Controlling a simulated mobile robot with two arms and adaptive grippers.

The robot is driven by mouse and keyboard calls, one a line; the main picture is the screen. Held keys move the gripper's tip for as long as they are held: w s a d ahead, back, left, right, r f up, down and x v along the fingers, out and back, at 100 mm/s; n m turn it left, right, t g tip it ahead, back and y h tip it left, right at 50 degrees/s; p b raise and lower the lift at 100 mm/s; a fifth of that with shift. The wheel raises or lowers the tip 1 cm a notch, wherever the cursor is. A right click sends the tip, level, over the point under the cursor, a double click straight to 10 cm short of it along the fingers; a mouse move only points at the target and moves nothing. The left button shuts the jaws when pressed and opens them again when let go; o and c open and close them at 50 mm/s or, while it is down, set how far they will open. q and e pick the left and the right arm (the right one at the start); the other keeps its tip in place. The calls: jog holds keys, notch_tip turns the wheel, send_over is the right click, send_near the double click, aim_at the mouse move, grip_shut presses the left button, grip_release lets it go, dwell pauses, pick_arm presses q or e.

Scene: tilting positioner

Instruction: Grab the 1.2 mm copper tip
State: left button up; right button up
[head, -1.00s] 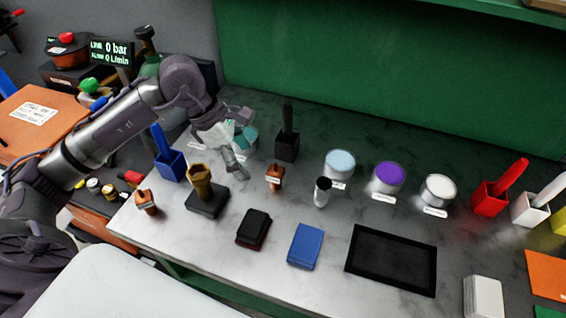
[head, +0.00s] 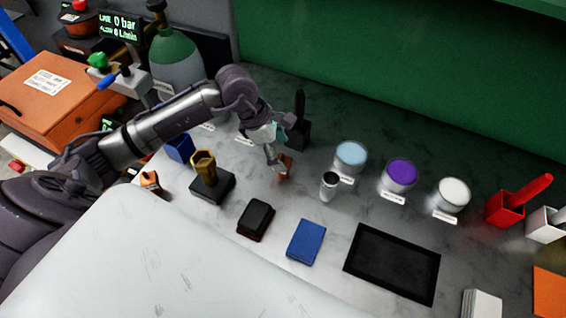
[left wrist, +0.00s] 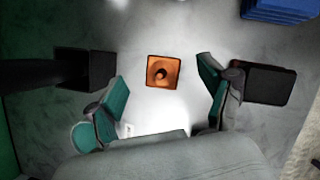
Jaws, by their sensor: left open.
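A small copper-orange tip piece (head: 285,168) stands on the grey marbled bench, partly hidden behind my left gripper (head: 277,155) in the head view. In the left wrist view it is a copper square with a dark round hole (left wrist: 163,71). It lies between and beyond the two teal-padded fingers of my left gripper (left wrist: 163,80), which are open and apart from it. A similar copper-orange piece (head: 150,181) stands at the bench's left end. I cannot read a 1.2 mm marking on either. My right gripper is not in view.
A black holder (head: 297,134) stands just behind the tip piece. A black pad (head: 256,219), a blue pad (head: 305,242) and a silver cup (head: 328,187) are nearby. A brass nozzle on a black base (head: 212,185) is to the left. Round tubs (head: 351,157) line the back right.

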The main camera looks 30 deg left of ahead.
aim_at(285, 160)
pick_arm(q)
jog(key=p+x, duration=0.2)
jog(key=x, duration=0.2)
jog(key=shift+s+f, duration=0.15)
jog(key=shift+f, duration=0.05)
jog(key=shift+d+f, duration=0.1)
jog(key=shift+f, duration=0.25)
jog(key=c, duration=0.4)
jog(key=shift+r, duration=0.1)
grip_shut()
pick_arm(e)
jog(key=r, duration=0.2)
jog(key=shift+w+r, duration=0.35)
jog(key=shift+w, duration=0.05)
